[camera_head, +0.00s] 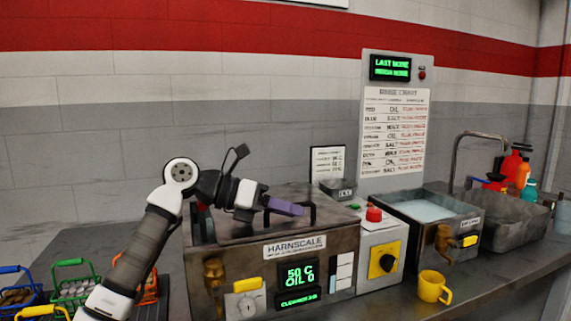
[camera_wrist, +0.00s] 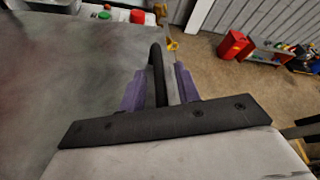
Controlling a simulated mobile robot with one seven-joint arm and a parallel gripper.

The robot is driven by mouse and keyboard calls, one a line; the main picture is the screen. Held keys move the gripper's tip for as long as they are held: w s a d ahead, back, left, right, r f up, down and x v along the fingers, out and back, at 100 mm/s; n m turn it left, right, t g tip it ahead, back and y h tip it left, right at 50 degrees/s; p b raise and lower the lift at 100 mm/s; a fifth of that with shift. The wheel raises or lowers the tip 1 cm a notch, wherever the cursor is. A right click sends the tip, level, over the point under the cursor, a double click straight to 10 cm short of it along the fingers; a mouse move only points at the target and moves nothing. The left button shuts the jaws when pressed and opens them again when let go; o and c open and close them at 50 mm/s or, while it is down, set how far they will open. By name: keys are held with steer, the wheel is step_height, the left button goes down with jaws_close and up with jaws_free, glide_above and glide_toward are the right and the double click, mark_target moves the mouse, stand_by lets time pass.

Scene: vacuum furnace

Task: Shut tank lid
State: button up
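The tank (camera_head: 230,283) is a dark metal box labelled HARNSCALE, with a green display reading 50 C, OIL 0. Its grey lid (camera_head: 245,228) lies over most of the top. A dark gap shows at the left end, partly behind my arm. A black bar handle (camera_head: 312,212) stands on the lid. My gripper (camera_head: 285,207) has purple fingers and is at this handle. In the wrist view, the black handle (camera_wrist: 157,72) runs between the two fingers of my gripper (camera_wrist: 158,88), with narrow space beside it. The grey lid (camera_wrist: 75,75) fills the left there.
A control box with a red button (camera_head: 374,214) and yellow switch stands right of the tank. Beyond it are a liquid-filled basin (camera_head: 425,209), a sink with bottles, and a yellow mug (camera_head: 433,287). Coloured wire baskets (camera_head: 75,285) stand at left. A sign board (camera_head: 396,120) rises behind.

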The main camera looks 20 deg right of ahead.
step_height(320, 180, up, 20)
steer(key=p, duration=0.2)
steer(key=shift+f, duration=0.1)
stand_by(0.5)
